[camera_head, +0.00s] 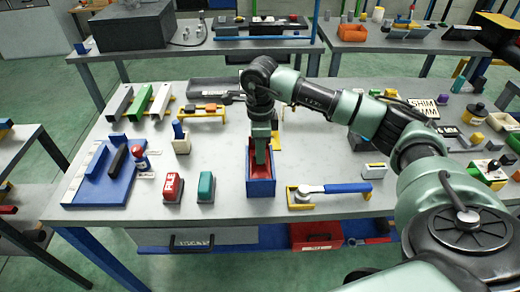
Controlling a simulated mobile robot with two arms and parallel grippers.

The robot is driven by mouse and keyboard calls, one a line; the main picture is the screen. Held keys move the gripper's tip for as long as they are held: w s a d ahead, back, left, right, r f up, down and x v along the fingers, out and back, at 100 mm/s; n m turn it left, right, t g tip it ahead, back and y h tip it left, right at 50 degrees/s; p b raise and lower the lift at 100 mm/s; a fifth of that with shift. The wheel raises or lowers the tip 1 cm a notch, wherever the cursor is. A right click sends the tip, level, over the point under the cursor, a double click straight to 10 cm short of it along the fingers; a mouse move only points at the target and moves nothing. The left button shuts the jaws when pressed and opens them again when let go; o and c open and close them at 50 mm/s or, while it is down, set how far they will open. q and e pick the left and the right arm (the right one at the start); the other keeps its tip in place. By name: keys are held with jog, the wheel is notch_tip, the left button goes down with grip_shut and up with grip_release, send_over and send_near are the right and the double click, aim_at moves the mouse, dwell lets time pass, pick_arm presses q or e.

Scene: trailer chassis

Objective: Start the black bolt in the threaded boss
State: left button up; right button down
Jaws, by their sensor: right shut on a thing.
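My right gripper (262,162) points straight down into a narrow open box (261,187) with blue outer walls and a red inside, at the table's middle. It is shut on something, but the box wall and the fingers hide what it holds. I cannot make out the black bolt. I cannot pick out the threaded boss for certain either. A blue plate fixture (91,190) with a black bar lies at the table's left. My left gripper is not in view.
Red (173,187) and teal (206,187) blocks stand left of the box. A blue-handled wrench (335,188) lies in a yellow-edged holder to its right. Metal and green channels (140,102) lie back left. Many small parts crowd the right side. The front middle is partly clear.

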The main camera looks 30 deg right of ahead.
jog(key=shift+f, duration=0.25)
jog(key=c, duration=1.1)
grip_release()
jog(key=shift+o, duration=0.2)
jog(key=shift+r, duration=0.1)
jog(key=shift+c, duration=0.3)
jog(key=shift+r+p, duration=1.95)
jog(key=shift+r, duration=1.5)
